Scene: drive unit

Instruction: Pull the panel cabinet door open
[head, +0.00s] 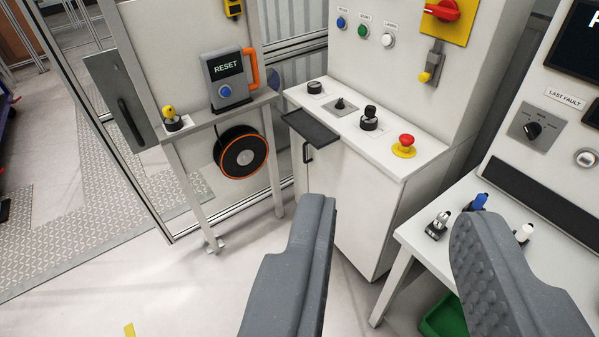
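The panel cabinet (405,182) is a white console in the middle of the head view, with buttons and a sloped control top. Its white door (345,195) on the lower front looks shut. A black handle (307,152) sits near the door's upper left edge. My gripper (395,215) is in the foreground with its two grey fingers wide apart and nothing between them. The left finger overlaps the lower left of the cabinet in the picture. The handle is in plain view beyond and above that finger, and the gripper appears apart from it.
A black shelf (311,129) juts out just above the handle. A stand with a RESET box (228,80) and a black reel (240,152) is on the left. A white table (410,235) with small items stands on the right. The floor (205,285) at lower left is mostly clear.

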